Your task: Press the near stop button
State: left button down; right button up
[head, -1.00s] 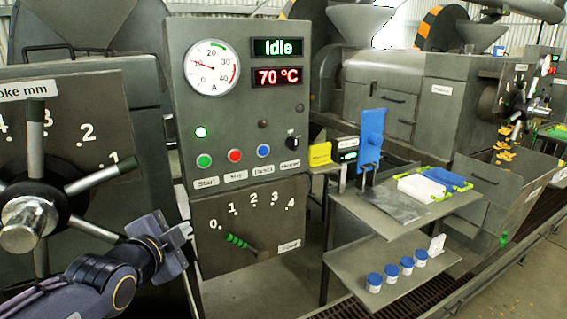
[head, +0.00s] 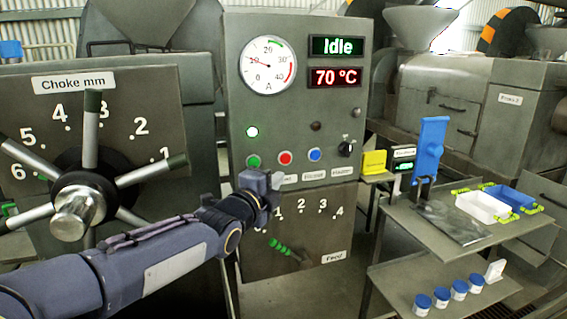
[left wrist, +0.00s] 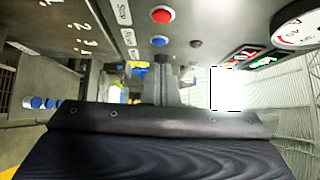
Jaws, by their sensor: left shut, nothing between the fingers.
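The red stop button (head: 285,158) sits on the grey control panel (head: 240,110), between a green button (head: 253,161) and a blue button (head: 315,154). The red button also shows in the left wrist view (left wrist: 161,15), near the top edge, with a "Stop" label (left wrist: 125,12) beside it. My left gripper (head: 274,180) is in front of the panel, just below the green and red buttons in the head view, and partly covers their labels. Its fingers (left wrist: 161,62) are shut and empty. In the picture they appear apart from the red button. My right gripper is not in view.
A feed lever (head: 280,248) with a green grip is below the gripper. A spoked choke wheel (head: 80,205) stands at left. A table (head: 400,215) with trays is at right.

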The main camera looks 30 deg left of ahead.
aim_at(283, 157)
pick_arm(q)
jog(key=w+a+p, duration=0.1)
jog(key=w, duration=0.2)
jog(key=w+a+p, duration=0.1)
jog(key=w, duration=0.2)
jog(key=w+a+p, duration=0.1)
jog(key=w+p, duration=0.1)
jog(key=w, duration=0.1)
jog(key=shift+a, duration=0.3)
jog(key=shift+w+a+f+b, duration=0.15)
jog(key=shift+w+a+b, duration=0.1)
jog(key=shift+b, duration=0.15)
jog(key=shift+w+a, duration=0.15)
jog(key=shift+a, duration=0.15)
jog(key=shift+a+r, duration=0.1)
jog(key=shift+r, duration=0.3)
